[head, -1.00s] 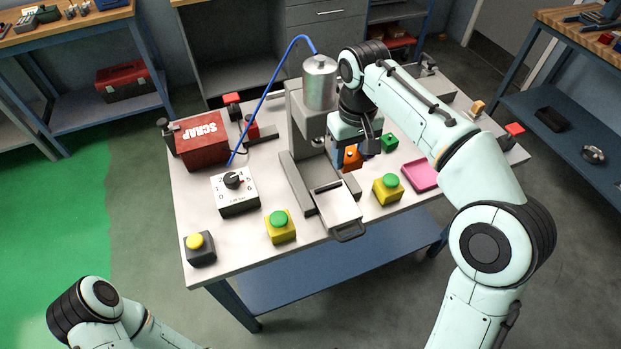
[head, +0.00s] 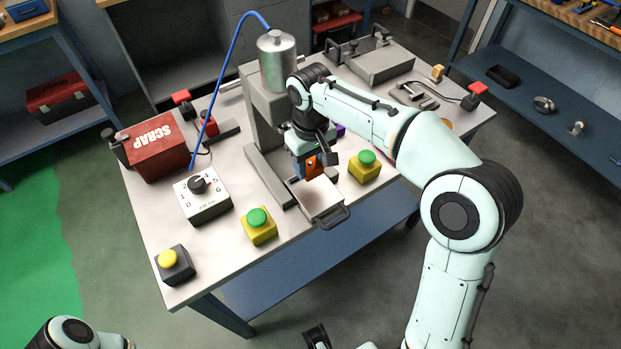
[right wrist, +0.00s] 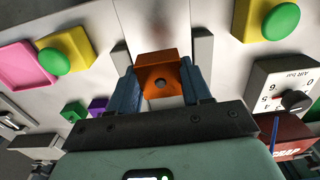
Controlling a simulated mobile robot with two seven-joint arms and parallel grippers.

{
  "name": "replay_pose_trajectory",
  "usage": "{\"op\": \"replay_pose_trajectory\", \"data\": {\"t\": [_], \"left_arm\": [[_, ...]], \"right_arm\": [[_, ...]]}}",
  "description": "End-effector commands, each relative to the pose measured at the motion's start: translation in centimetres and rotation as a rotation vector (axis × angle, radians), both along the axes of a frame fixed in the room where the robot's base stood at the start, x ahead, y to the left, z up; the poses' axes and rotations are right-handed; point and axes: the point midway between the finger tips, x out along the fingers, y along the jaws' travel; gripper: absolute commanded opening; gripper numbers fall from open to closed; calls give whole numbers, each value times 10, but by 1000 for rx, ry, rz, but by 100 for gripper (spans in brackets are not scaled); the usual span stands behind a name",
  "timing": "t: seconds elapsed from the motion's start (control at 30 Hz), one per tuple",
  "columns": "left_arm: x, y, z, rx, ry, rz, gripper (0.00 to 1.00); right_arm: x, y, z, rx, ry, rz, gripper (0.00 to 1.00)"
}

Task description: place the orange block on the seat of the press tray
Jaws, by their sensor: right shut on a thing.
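My right gripper (head: 312,170) is shut on the orange block (head: 314,165), which also shows between the blue fingers in the right wrist view (right wrist: 160,80). The block is at the back end of the pale press tray (head: 322,200), on the press side. I cannot tell whether it touches the tray. The tray sticks out in front of the press (head: 265,105) with its dark handle toward me; its seat is not clearly visible. A dark piece at the bottom edge, seemingly my left gripper (head: 318,338), is cut off by the frame.
Yellow boxes with green buttons stand left (head: 259,228) and right (head: 365,168) of the tray. A dial box (head: 203,205), a red scrap bin (head: 157,152) and a yellow-button box (head: 174,265) are further left. The right wrist view shows a green block (right wrist: 74,111) and a pink tray (right wrist: 25,65).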

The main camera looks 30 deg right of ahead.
Motion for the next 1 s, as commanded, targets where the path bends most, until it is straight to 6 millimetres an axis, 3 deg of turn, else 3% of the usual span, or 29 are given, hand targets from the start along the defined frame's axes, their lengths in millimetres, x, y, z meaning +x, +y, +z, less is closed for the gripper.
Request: {"op": "replay_pose_trajectory", "data": {"t": [0.4, 0.83, 0.87, 0.9, 0.93, 1.0], "left_arm": [[-2, 0, -9, 0, 2, 0, 43], [-3, 0, -11, 0, 3, 0, 43], [-3, 0, -11, 0, 3, 0, 43], [-3, 0, -11, 0, 3, 0, 43], [-3, 0, -11, 0, 3, 0, 43], [-3, 0, -11, 0, 3, 0, 43]], "right_arm": [[0, 0, -49, -1, 1, 0, 12], [0, 0, -55, -1, -1, 0, 12], [0, 0, -56, -1, 0, -1, 52], [0, 0, -55, -1, -1, -1, 65], [0, 0, -55, -1, -1, -1, 74], [0, 0, -55, -1, -1, -1, 74]]}}
